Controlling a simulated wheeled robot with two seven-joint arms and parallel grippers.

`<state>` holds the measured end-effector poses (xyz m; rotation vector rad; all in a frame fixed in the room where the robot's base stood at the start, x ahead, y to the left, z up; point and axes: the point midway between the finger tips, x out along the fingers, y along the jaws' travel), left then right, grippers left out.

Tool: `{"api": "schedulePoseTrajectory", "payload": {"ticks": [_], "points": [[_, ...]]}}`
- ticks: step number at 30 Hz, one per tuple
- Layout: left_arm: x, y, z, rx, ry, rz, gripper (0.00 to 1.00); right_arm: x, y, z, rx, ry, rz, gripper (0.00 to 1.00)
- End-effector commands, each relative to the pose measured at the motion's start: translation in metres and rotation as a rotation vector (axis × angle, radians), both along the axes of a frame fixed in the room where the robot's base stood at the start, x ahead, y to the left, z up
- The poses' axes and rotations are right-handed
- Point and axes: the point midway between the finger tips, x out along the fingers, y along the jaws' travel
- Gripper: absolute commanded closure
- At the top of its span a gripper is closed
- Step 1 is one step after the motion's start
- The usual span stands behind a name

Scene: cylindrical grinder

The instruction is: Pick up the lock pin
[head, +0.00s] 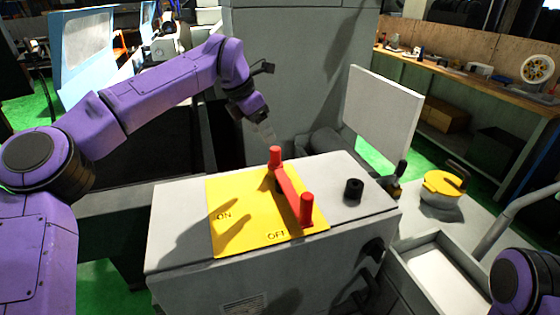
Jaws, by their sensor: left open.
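A red switch lever (290,192) lies across a yellow ON/OFF plate (228,238) on top of a grey cabinet, with its near end by OFF. An upright red peg (306,209) stands at that end, and another red post stands at the far end. A short black cylinder (353,190) stands on the cabinet top right of the plate. I cannot tell which of these is the lock pin. My left gripper (266,132) is open and empty, above and behind the lever's far end, touching nothing. My right gripper is out of the picture.
The grey cabinet (185,284) fills the middle front. A white upright panel (382,118) stands behind it. To the right are a yellow-topped round part (443,182) and an open tray (442,245). A wooden workbench (470,80) runs along the back right.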

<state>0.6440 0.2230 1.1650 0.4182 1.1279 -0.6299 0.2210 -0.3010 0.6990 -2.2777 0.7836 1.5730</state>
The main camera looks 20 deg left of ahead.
Motion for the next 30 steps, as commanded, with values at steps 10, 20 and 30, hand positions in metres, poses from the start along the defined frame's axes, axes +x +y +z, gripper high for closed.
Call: {"api": "schedulePoseTrajectory", "payload": {"ticks": [10,20,30], "points": [[0.016,-0.011,-0.048,0.0,0.002,0.003,0.39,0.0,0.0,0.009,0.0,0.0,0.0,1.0],[0.04,-0.026,-0.091,0.001,0.003,0.0,0.39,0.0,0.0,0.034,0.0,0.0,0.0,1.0],[0.041,-0.027,-0.096,0.001,0.001,-0.001,0.69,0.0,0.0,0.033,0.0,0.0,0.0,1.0]]}}
